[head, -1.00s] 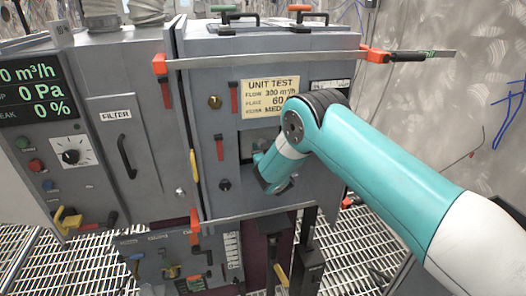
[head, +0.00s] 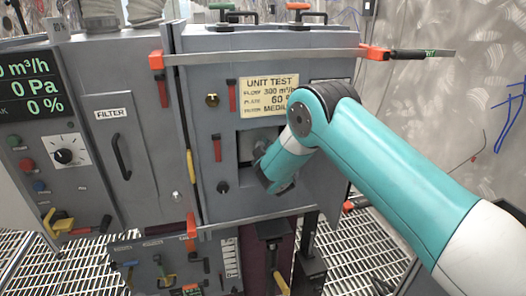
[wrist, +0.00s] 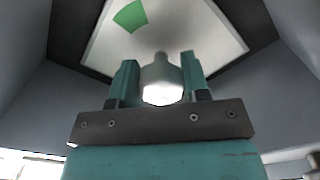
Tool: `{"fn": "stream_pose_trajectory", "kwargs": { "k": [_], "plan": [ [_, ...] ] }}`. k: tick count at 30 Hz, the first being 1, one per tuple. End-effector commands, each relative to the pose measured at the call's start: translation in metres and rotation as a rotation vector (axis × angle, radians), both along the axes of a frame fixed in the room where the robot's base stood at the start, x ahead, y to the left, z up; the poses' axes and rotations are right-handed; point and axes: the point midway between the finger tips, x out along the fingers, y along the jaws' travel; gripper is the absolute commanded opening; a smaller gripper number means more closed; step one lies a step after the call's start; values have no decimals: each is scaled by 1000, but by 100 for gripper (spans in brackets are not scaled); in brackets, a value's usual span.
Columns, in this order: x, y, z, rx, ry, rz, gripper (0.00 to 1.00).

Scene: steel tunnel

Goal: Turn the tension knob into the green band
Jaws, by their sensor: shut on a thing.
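The tension knob (wrist: 162,72) is a pale metallic piece in the wrist view, in front of a white plate (wrist: 100,42). My gripper (wrist: 160,75) has one teal finger on each side of it and is shut on it. The green band (wrist: 131,16) is a short patch on the plate, up and left of the knob. I cannot make out a pointer mark on the knob. In the head view my gripper (head: 262,160) reaches into a square recess (head: 245,145) in the grey cabinet front, and my wrist hides the knob there.
The grey cabinet (head: 230,110) carries a "UNIT TEST" label (head: 268,90) above the recess. A metal bar (head: 270,55) with orange ends crosses above. A filter door (head: 120,150) is at left.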

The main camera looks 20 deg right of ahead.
Motion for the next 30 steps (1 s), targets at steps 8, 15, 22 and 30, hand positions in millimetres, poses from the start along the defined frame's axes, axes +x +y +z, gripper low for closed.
{"fn": "stream_pose_trajectory", "kwargs": {
  "k": [8, 15, 22, 30],
  "plan": [
    [0, 1, 0, -40, -1, 2, 19],
    [0, 1, 0, -41, -1, 2, 19],
    [0, 1, 0, -40, -1, 2, 68],
    [0, 0, 0, -40, 0, 1, 68]
  ]
}}
